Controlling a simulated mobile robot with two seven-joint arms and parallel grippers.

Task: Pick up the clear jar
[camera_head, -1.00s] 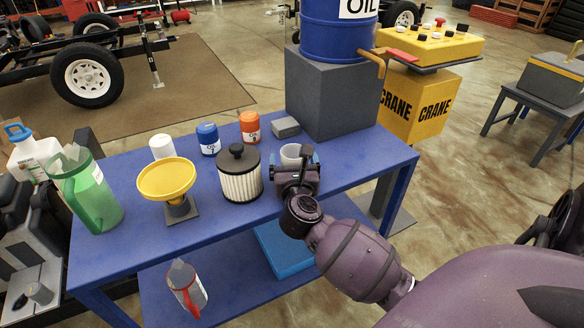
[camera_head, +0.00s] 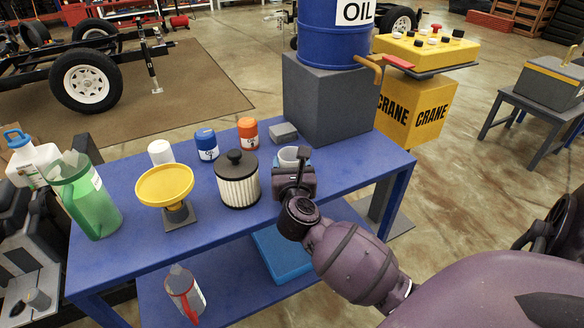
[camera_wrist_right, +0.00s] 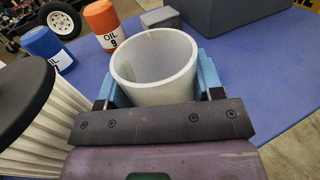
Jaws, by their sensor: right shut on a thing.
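The clear jar (camera_head: 289,154), a translucent whitish open-topped cup, is at the right part of the blue table, upright. In the right wrist view the jar (camera_wrist_right: 155,65) fills the space between the light-blue fingers. My right gripper (camera_head: 294,160) is shut on the jar, one finger on each side. The jar's base is hidden by the gripper, so I cannot tell whether it touches the table. The left gripper is not in view.
A black-lidded ribbed filter (camera_head: 239,185) stands close left of my right gripper. Orange (camera_head: 248,132) and blue (camera_head: 206,146) oil cans, a small grey box (camera_head: 284,132) and a large grey block (camera_head: 328,100) stand behind. A yellow funnel (camera_head: 165,183) is further left.

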